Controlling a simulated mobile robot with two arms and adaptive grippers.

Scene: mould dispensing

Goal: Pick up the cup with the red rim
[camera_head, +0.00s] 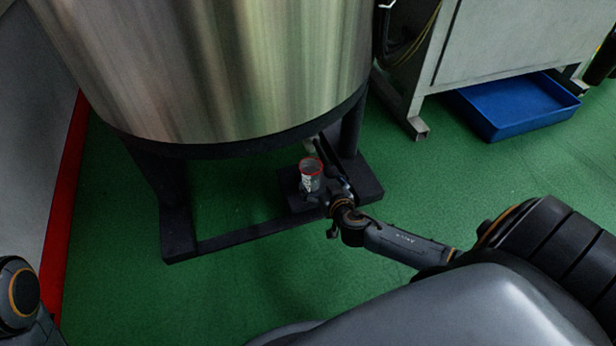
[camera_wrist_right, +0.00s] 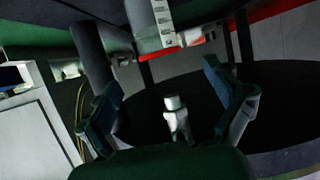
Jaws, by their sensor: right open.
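The cup with the red rim (camera_head: 311,172) is clear with a white label and stands upright on a dark block under the steel tank. My right gripper (camera_head: 328,182) is open at the cup's right side; one dark finger reaches up behind the cup. Whether the other finger is beside or in front of the cup is hard to tell. In the right wrist view, the open fingers stand wide apart, and the cup (camera_wrist_right: 163,18) shows partly at the top edge with its graduated label and some red. I cannot tell whether they touch it. My left gripper is out of view.
The steel tank (camera_head: 225,65) hangs close above the cup on dark legs (camera_head: 178,225). A pale spout (camera_wrist_right: 177,117) shows between the fingers in the wrist view. A blue tray (camera_head: 515,105) lies at right under a grey cabinet. Green floor (camera_head: 110,230) is clear at left.

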